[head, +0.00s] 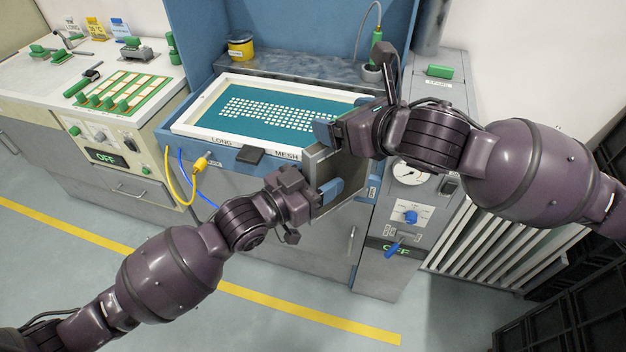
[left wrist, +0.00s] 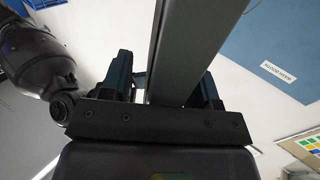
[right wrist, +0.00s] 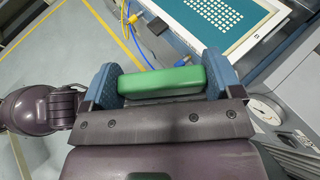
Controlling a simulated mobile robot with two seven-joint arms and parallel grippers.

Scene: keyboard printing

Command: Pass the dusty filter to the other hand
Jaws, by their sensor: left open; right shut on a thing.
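The dusty filter (head: 346,167) is a grey framed panel held in front of the blue machine, between my two grippers in the head view. My right gripper (right wrist: 162,76) is shut on its green handle (right wrist: 160,84), with a blue finger at each end of it. My left gripper (head: 318,194) is open at the filter's lower part. In the left wrist view, the filter's grey edge (left wrist: 190,50) passes between the two dark fingers (left wrist: 163,82). I cannot tell whether the fingers touch it.
A white-framed teal screen (head: 210,118) lies on the blue machine behind the grippers. A yellow cable (head: 186,180) hangs at its front left. A gauge panel (head: 408,215) stands to the right, beside a slatted rack (head: 490,245). The floor in front is clear.

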